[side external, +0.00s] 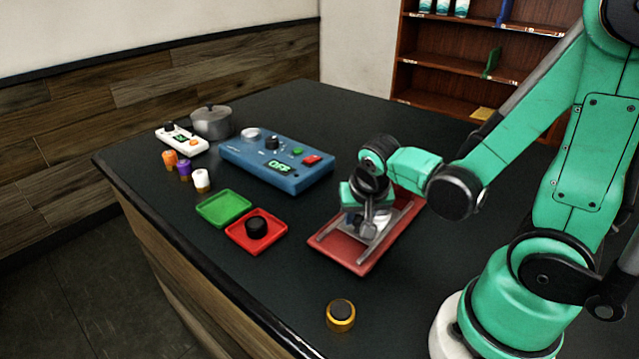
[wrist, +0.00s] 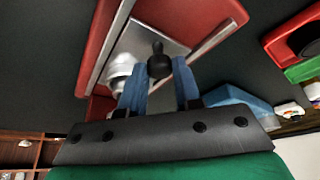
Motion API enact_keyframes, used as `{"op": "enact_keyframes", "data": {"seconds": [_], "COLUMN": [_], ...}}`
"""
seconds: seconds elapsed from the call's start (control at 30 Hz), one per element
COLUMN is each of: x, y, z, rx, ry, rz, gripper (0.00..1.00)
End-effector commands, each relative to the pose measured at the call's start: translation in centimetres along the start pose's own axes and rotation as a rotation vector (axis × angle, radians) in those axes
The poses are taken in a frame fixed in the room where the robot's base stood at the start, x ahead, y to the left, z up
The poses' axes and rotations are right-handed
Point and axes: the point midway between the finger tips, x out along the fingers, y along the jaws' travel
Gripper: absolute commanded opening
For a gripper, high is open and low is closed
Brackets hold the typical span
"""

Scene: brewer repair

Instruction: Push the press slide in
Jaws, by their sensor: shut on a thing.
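The press is a red base (side external: 342,258) with two metal rails and a grey slide plate; it sits on the dark table under my gripper (side external: 368,222). In the wrist view the slide plate (wrist: 140,45) lies between the rails, and a black knob (wrist: 158,63) stands up on it. My gripper's blue fingers (wrist: 160,88) are shut on the black knob. A silver-white cylinder (wrist: 121,70) stands beside the left finger, between the rails. In the side view my gripper hides the knob and much of the slide.
A red tray (side external: 273,242) with a black puck and a green tray (side external: 224,208) lie left of the press. A blue control box (side external: 277,165) stands behind them. A gold-rimmed black knob (side external: 341,314) lies near the front edge. A pot (side external: 211,123) stands at the back left.

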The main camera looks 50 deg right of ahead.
Motion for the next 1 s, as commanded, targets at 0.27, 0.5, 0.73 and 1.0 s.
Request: {"op": "enact_keyframes", "data": {"seconds": [0.27, 0.5, 0.73, 1.0], "x": [0.0, 0.0, 0.3, 1.1], "y": [0.1, 0.1, 0.7, 2.8], "z": [0.0, 0.0, -0.6, -2.6], "rx": [0.000, 0.000, 0.004, 0.003], "ry": [0.001, 0.001, -0.001, -0.001], "rz": [0.002, 0.002, 0.004, 0.001], "gripper": [0.00, 0.00, 0.00, 0.00]}}
